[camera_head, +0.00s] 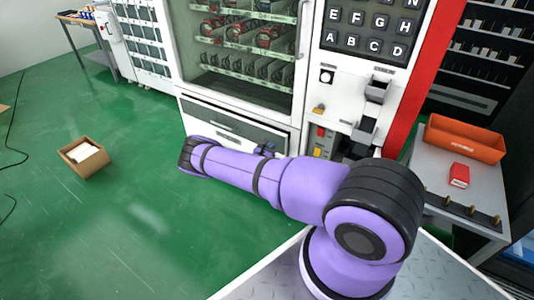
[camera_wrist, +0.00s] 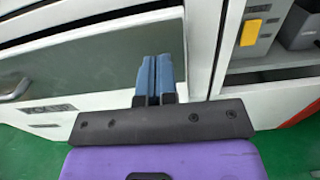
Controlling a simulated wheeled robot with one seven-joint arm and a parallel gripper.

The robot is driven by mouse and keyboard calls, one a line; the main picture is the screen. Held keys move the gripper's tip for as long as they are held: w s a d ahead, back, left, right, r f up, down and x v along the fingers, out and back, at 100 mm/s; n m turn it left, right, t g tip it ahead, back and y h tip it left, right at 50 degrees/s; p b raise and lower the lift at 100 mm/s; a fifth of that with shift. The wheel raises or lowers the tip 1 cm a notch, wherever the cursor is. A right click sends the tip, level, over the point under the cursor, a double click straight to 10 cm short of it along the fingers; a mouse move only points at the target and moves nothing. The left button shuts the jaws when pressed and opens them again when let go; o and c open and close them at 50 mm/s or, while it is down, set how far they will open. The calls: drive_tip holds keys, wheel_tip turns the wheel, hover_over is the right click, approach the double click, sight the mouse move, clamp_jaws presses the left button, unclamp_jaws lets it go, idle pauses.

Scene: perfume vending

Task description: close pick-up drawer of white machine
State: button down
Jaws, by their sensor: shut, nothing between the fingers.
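The white machine (camera_head: 312,60) stands ahead, with its pick-up drawer (camera_head: 222,127) low at its front, left of the control column. In the wrist view the drawer front (camera_wrist: 85,70) is a grey-green panel with a pale frame. Its metal handle (camera_wrist: 14,92) is at the left edge. My gripper (camera_wrist: 156,60) has its blue fingers together and empty, over the right part of the drawer front. I cannot tell whether they touch it. In the head view my gripper (camera_head: 266,149) is partly hidden behind my arm. How far the drawer stands out is unclear.
A yellow part (camera_wrist: 250,32) sits in the machine's recess to the right. A grey side table (camera_head: 462,200) holds an orange tray (camera_head: 464,139) and a red box (camera_head: 459,175). An open cardboard box (camera_head: 86,158) lies on the green floor at left, with clear floor around it.

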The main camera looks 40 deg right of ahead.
sight(280, 138)
drive_tip(key=x, duration=0.5)
drive_tip(key=shift+w+d, duration=0.15)
drive_tip(key=shift+d, duration=0.2)
drive_tip(key=shift+d, duration=0.1)
